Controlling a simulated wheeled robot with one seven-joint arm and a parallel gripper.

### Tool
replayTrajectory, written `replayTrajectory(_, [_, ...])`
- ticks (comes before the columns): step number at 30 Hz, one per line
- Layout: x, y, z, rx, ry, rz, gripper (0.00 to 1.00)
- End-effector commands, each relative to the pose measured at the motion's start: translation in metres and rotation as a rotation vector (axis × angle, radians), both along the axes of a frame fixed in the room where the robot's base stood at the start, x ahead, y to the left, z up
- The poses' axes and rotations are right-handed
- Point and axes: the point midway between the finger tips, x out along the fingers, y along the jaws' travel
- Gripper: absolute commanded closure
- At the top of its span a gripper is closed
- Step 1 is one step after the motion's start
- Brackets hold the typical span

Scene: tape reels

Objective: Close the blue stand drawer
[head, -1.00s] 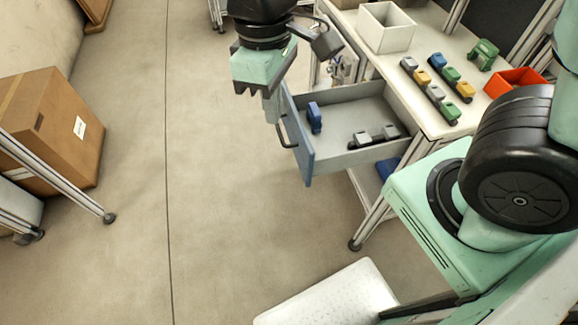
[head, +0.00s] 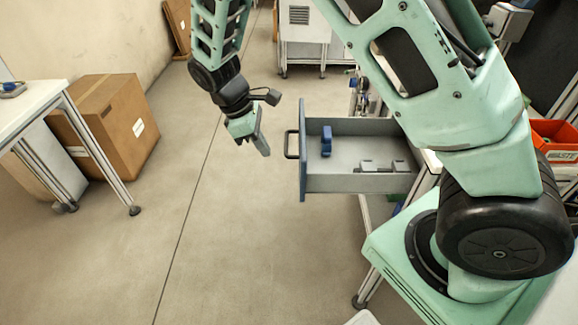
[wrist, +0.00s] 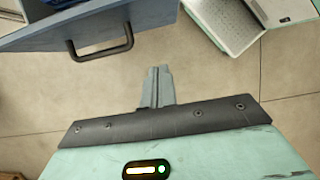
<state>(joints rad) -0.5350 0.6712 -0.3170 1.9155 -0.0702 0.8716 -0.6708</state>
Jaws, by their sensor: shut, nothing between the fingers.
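The blue-fronted stand drawer (head: 303,172) is pulled well out from the stand in the head view. Its dark handle (head: 290,145) faces left. A blue part (head: 326,140) and a grey part (head: 384,166) lie inside. My gripper (head: 264,147) is shut and empty, to the left of the handle and apart from it, above the floor. In the wrist view, my shut fingers (wrist: 158,86) point toward the drawer side, and the handle (wrist: 104,46) and blue front (wrist: 110,20) lie ahead and to the left. My arm hides much of the stand's top.
A cardboard box (head: 108,120) and a white table (head: 40,100) stand at the left. A red bin (head: 556,135) is at the right. A white cabinet (head: 303,38) stands at the back. The floor left of the drawer is clear.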

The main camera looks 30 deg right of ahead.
Motion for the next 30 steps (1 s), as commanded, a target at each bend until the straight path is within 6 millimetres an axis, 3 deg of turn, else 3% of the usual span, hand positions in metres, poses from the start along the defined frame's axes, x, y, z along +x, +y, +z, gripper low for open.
replayTrajectory(10, [-0.016, -0.023, -0.064, -0.002, 0.002, -0.004, 1.0])
replayTrajectory(18, [-0.034, -0.05, -0.061, 0.0, 0.0, -0.003, 1.0])
replayTrajectory(30, [-0.036, -0.054, -0.061, 0.0, -0.001, -0.002, 1.0])
